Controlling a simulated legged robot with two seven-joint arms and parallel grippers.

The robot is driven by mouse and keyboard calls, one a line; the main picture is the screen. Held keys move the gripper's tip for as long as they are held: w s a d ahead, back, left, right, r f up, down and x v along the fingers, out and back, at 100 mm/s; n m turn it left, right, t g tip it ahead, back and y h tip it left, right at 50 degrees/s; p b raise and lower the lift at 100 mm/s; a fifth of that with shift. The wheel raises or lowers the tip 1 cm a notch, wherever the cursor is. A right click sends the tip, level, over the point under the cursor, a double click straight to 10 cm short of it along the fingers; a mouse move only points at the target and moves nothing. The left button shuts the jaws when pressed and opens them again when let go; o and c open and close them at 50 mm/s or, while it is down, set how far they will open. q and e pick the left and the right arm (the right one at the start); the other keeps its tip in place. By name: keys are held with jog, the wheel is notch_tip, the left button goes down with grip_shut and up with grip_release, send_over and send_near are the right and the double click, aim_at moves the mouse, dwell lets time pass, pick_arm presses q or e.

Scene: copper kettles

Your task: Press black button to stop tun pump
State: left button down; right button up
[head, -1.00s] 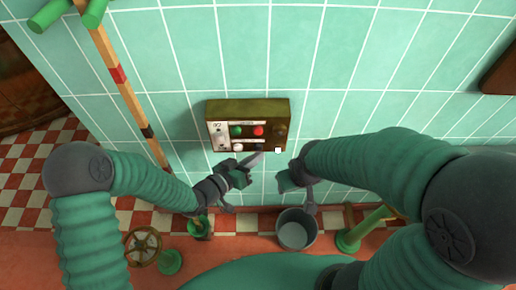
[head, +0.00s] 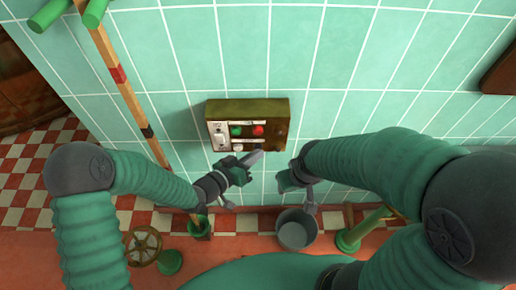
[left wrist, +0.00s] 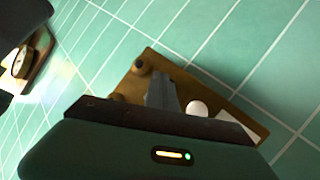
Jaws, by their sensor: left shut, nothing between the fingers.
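A brassy control box (head: 248,107) is fixed to the green tiled wall. Its face has a green button (head: 236,131), a red button (head: 258,130) and a white button (head: 238,147). My left gripper (head: 254,156) is shut and empty, its tip at the lower edge of the box face. The black button cannot be made out now; the finger is over that area. In the left wrist view the fingers (left wrist: 161,90) overlap the box, beside the white button (left wrist: 196,108); contact cannot be told. My right gripper (head: 306,194) hangs right of the box, its fingers unclear.
A grey bucket (head: 295,231) stands below by the wall. A striped wooden pole (head: 119,75) leans at the left. A brass valve wheel (head: 143,245) and green pipe (head: 362,230) are low down. The wall above the box is clear.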

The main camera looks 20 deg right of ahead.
pick_arm(q)
jog(key=shift+s+a, duration=0.25)
jog(key=shift+s, duration=0.55)
jog(key=shift+s, duration=0.15)
jog(key=shift+s+a, duration=0.25)
jog(key=shift+s, duration=0.5)
jog(key=shift+s+a, duration=0.2)
jog(key=shift+s, duration=0.6)
jog(key=shift+s+a, duration=0.25)
jog(key=shift+s, duration=0.5)
